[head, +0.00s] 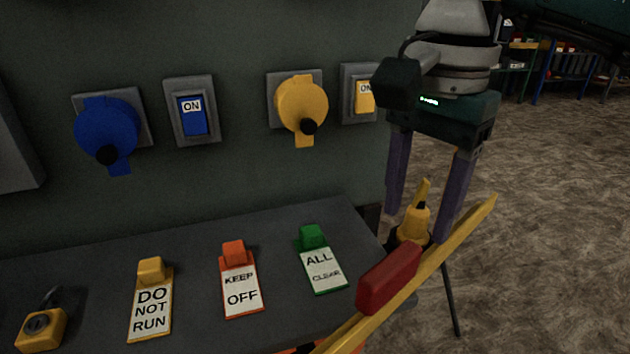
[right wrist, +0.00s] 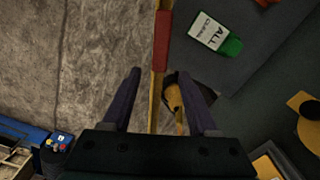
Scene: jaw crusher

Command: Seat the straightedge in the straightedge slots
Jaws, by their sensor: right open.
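The straightedge, a long yellow bar (head: 465,222) with a red grip (head: 390,278), lies slanted across the right edge of the grey shelf, its far end out past the shelf. My right gripper (head: 417,226) points down over the bar, beyond the red grip, with its purple fingers spread. In the right wrist view the bar (right wrist: 155,104) runs between the two fingers (right wrist: 160,75), with the red grip (right wrist: 163,40) ahead of the tips. I cannot tell whether either finger touches it. I cannot make out the straightedge slots. My left gripper is out of view.
The grey shelf (head: 215,240) carries a padlock (head: 42,325) and yellow, orange and green tags. A yellow tool (head: 413,222) with a black lower part stands close behind the bar. Blue and yellow sockets and switches are on the wall. Open floor (head: 550,200) lies right.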

